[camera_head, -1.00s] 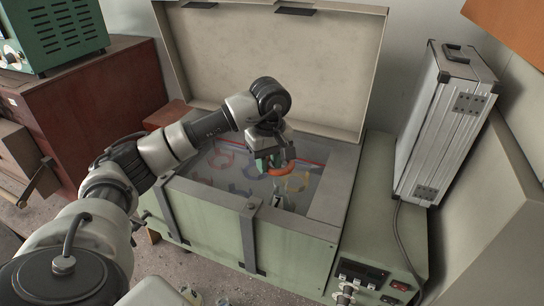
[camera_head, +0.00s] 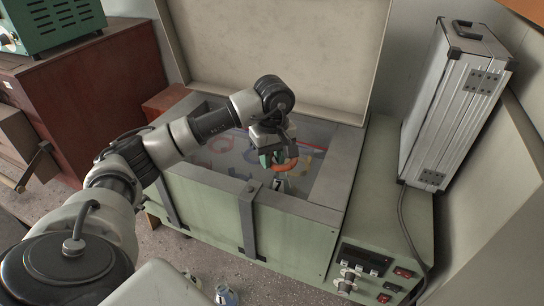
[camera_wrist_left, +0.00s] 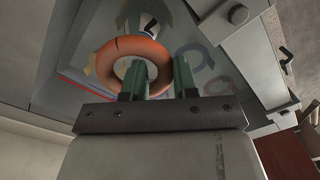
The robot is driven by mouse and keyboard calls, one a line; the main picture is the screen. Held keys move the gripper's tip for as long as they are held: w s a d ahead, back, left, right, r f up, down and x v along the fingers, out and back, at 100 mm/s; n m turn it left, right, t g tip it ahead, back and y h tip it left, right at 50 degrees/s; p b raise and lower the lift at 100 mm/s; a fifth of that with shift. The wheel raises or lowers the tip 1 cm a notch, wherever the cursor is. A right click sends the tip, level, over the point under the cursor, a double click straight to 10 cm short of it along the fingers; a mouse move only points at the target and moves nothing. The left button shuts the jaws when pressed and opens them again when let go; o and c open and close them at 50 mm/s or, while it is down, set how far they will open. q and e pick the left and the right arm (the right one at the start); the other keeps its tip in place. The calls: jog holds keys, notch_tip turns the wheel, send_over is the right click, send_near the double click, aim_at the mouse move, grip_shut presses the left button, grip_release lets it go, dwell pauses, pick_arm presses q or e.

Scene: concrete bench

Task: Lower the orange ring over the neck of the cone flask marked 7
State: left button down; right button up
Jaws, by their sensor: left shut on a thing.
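The orange ring (camera_head: 287,164) hangs level or nearly so inside the open green tank. My left gripper (camera_head: 274,161) is shut on its near side, with one finger through the ring's hole. In the left wrist view, the ring (camera_wrist_left: 108,62) shows with the gripper (camera_wrist_left: 158,78) across its right side. A pale flask (camera_head: 281,185) stands below the ring in the tank, partly hidden by the gripper. In the left wrist view, a white piece with a black mark like a 7 (camera_wrist_left: 148,29) shows beyond the ring's rim. The ring appears apart from the flask. My right gripper is out of view.
The tank (camera_head: 290,235) has walls around the work area and a raised lid (camera_head: 280,55) behind. Coloured ring shapes (camera_wrist_left: 193,55) lie on its floor. A control box (camera_head: 378,235) and a metal case (camera_head: 460,105) stand right. A small flask (camera_head: 226,295) stands low in front.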

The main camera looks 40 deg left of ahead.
pick_arm(q)
jog(key=shift+b, duration=0.35)
dwell(0.6)
jog(key=shift+f+b, duration=0.5)
jog(key=shift+c, duration=1.5)
grip_release()
jog(key=shift+s, duration=0.1)
jog(key=shift+r, duration=0.15)
jog(key=shift+r+p, duration=1)
jog(key=shift+r, duration=0.75)
jog(key=shift+f, duration=0.1)
